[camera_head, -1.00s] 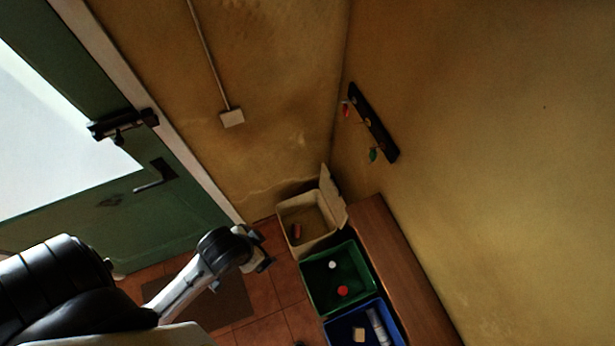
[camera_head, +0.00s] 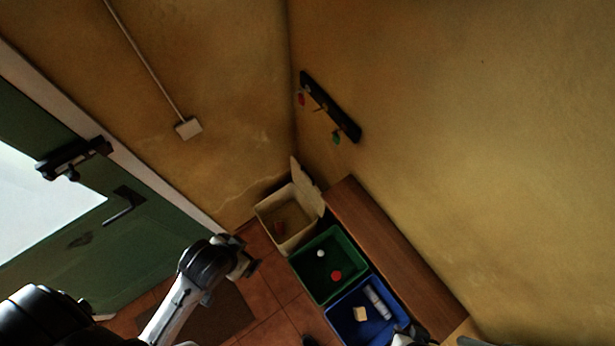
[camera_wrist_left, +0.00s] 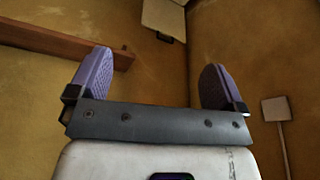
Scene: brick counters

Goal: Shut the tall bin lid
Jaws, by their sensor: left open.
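My left gripper (camera_wrist_left: 155,88) is open and empty in the left wrist view, with purple pads wide apart. A pale panel, perhaps the lid, shows beyond it at the top of that view. In the head view my left arm comes in from the left, its end short of the bin. My right gripper (camera_head: 402,339) shows only partly at the bottom edge, and its jaws are unclear.
A green bin (camera_head: 333,238) holds a white and a red item. A blue bin (camera_head: 341,308) holds a pale block and a white cylinder. A wooden ledge (camera_head: 385,250) runs behind them. A hook rack (camera_head: 330,105) hangs above. A green door (camera_head: 150,225) stands at left.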

